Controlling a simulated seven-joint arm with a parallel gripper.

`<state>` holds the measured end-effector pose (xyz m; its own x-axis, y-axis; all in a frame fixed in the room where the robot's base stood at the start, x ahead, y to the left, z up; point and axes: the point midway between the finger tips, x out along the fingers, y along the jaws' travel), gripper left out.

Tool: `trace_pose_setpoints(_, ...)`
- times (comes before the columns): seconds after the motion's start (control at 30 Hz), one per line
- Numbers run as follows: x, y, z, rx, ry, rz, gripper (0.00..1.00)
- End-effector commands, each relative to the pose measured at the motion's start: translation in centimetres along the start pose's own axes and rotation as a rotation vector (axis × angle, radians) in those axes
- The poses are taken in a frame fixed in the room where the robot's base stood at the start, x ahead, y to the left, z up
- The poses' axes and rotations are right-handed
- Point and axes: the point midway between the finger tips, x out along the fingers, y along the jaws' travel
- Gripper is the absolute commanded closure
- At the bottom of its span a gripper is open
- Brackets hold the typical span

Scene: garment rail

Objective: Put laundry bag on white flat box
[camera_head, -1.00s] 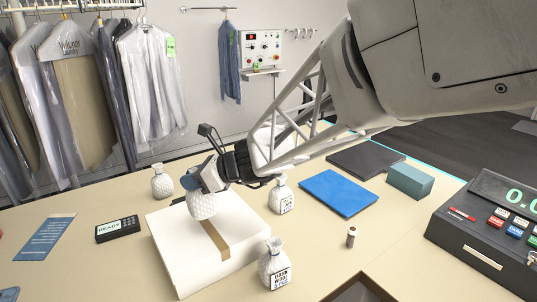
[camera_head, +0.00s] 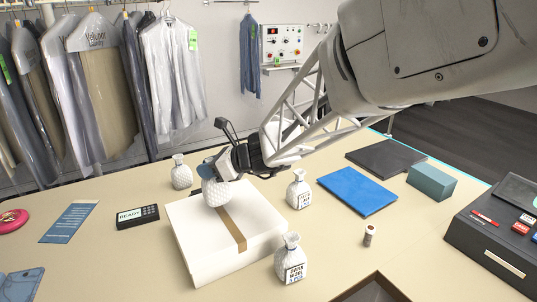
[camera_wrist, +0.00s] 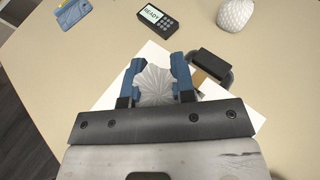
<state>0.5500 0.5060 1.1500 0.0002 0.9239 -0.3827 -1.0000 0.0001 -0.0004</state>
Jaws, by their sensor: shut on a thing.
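A white textured laundry bag (camera_head: 217,192) is held in my gripper (camera_head: 212,170) over the back left part of the white flat box (camera_head: 196,248). In the wrist view, the blue fingers of my gripper (camera_wrist: 154,78) stand on either side of the bag's pleated top (camera_wrist: 155,88). The box (camera_wrist: 145,62) shows around and behind the fingers there. The bag's underside is at or just above the box top; I cannot tell whether they touch. A brown tape strip runs across the box.
Other white bags stand behind the box (camera_head: 181,172), at its right (camera_head: 298,190) and at its front right (camera_head: 290,260). A black READY device (camera_head: 138,216) lies left of the box. A blue folder (camera_head: 357,191) and a small vial (camera_head: 368,236) lie to the right.

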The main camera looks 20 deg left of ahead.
Motion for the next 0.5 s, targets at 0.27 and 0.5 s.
trace_pose_setpoints(0.27,0.9,0.0,-2.1,0.001,0.000,0.000,1.00)
trace_pose_setpoints(0.5,0.9,0.0,-2.1,0.000,0.000,0.000,1.00)
